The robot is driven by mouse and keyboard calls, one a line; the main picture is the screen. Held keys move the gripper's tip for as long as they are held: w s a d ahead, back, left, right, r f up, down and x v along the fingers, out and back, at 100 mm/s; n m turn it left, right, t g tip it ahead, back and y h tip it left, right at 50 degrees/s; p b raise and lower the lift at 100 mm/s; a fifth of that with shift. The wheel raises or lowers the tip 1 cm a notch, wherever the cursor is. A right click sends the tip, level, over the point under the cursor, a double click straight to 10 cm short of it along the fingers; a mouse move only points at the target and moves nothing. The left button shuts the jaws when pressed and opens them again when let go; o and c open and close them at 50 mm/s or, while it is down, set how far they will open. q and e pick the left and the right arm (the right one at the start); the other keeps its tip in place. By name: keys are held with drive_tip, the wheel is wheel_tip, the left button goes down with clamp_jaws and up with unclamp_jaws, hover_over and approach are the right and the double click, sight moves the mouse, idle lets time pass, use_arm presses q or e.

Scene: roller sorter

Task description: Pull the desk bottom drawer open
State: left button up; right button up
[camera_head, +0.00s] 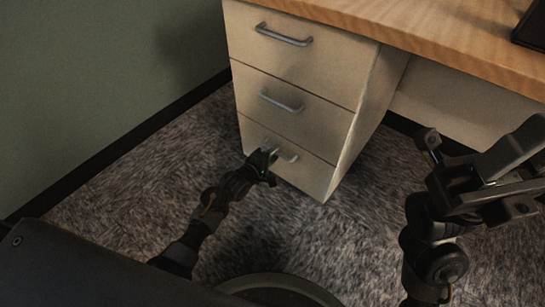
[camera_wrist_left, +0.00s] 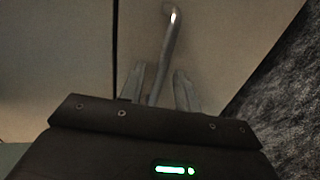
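The desk's bottom drawer (camera_head: 310,174) is the lowest of three pale drawer fronts and looks flush with those above. Its grey bar handle (camera_head: 288,155) is partly hidden by my left gripper (camera_head: 270,162) in the head view. In the left wrist view, the handle (camera_wrist_left: 171,40) runs down between the two fingertips of my left gripper (camera_wrist_left: 161,88). The fingers stand on either side of the bar with a gap visible, so they look open around it. My right gripper (camera_head: 474,172) is raised at the right, fingers spread, empty and away from the drawers.
The middle drawer (camera_head: 315,120) and top drawer (camera_head: 335,62) are closed, each with a bar handle. The wooden desktop (camera_head: 430,30) overhangs at the upper right. A green wall (camera_head: 110,70) stands at the left. The carpet (camera_head: 120,195) before the drawers is clear.

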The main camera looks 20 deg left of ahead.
use_arm(q)
clamp_jaws()
drive_tip(key=shift+a, duration=0.1)
idle(0.3)
